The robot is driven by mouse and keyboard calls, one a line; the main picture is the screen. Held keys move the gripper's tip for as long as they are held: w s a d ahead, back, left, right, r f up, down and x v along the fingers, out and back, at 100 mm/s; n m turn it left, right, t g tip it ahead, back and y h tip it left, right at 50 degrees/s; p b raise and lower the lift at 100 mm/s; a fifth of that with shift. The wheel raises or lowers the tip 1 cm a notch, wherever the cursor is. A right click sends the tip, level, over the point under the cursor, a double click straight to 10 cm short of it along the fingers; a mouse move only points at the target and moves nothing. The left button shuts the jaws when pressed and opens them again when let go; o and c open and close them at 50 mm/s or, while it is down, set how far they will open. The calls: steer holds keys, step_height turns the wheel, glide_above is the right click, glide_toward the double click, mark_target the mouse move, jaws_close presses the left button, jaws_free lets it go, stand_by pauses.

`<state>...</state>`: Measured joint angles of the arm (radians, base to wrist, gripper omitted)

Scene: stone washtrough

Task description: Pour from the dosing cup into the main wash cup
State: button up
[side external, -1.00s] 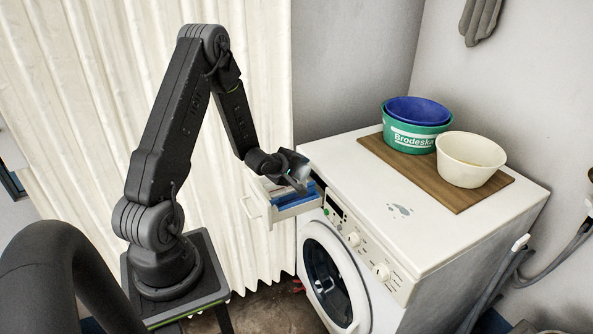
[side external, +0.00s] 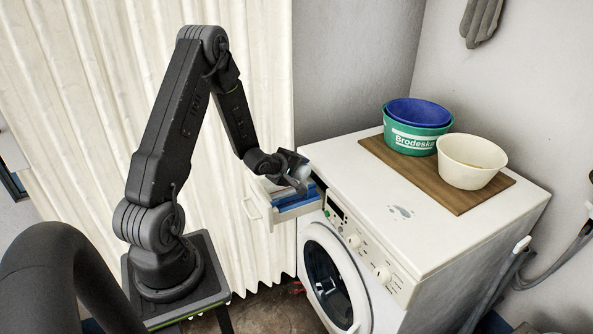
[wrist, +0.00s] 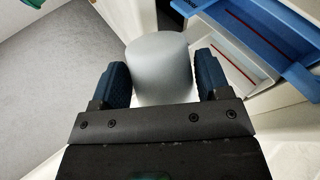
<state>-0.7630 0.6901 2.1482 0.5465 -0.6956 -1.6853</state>
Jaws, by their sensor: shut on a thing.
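My gripper (wrist: 162,68) is shut on a pale grey dosing cup (wrist: 160,62), with one dark blue finger pad on each side of it. The cup's opening and contents cannot be made out. In the side view my gripper (side external: 291,173) is above the pulled-out detergent drawer (side external: 256,208), largely hiding the cup. The drawer has white compartments and a blue insert (side external: 297,200). In the wrist view the blue insert (wrist: 300,82) and a white compartment with a red line (wrist: 238,72) lie to the right of the cup. I cannot tell which part is the main wash cup.
The drawer projects from a white washing machine (side external: 440,235). On its top, a wooden board (side external: 460,199) carries a green tub (side external: 415,140) with a blue bowl (side external: 418,112) in it, and a cream bowl (side external: 472,165). A pale curtain (side external: 60,110) hangs behind.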

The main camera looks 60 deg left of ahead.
steer(key=shift+r, duration=0.1)
steer(key=shift+s+a+r+n+h, duration=0.1)
steer(key=shift+a+r+n+h, duration=0.05)
steer(key=shift+n+h, duration=0.2)
stand_by(1.0)
steer(key=shift+a+r+n+t+h, duration=0.2)
steer(key=shift+n+t+h, duration=0.05)
steer(key=shift+t, duration=0.15)
steer(key=shift+s, duration=0.1)
stand_by(0.7)
steer(key=shift+s+a+r+n+h, duration=0.1)
steer(key=shift+a+r+n+h, duration=0.1)
steer(key=shift+n+h, duration=0.2)
steer(key=shift+a+t, duration=0.1)
steer(key=shift+t, duration=0.2)
stand_by(0.3)
steer(key=shift+s+a+r+n+h, duration=0.1)
steer(key=shift+r+n+h, duration=0.05)
steer(key=shift+n+h, duration=0.15)
